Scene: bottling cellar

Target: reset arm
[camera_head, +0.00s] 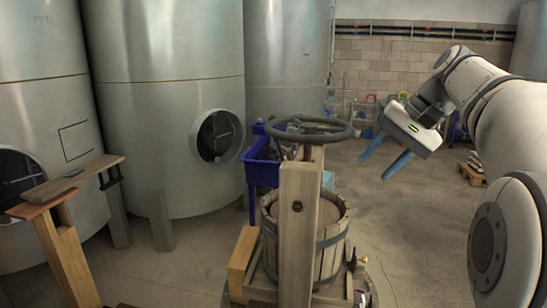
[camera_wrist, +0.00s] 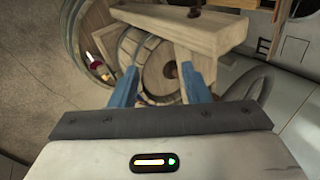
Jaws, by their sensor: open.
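My gripper (camera_head: 386,163) hangs in the air at the right of the head view, with its two blue fingers apart and nothing between them. My white arm reaches in from the right edge. In the wrist view my gripper (camera_wrist: 162,92) is also open and empty, its fingers pointing toward the wooden press beyond. The press has a staved basket (camera_head: 330,245), a wooden post (camera_head: 297,235) and a dark handwheel (camera_head: 308,129) on top. The gripper is to the right of the handwheel and apart from it.
Large steel tanks (camera_head: 165,100) line the left and back. A blue bin (camera_head: 262,165) stands behind the press. A wooden stand (camera_head: 62,245) is at the left. A pallet (camera_head: 470,174) lies at the right. The floor (camera_head: 410,235) right of the press looks clear.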

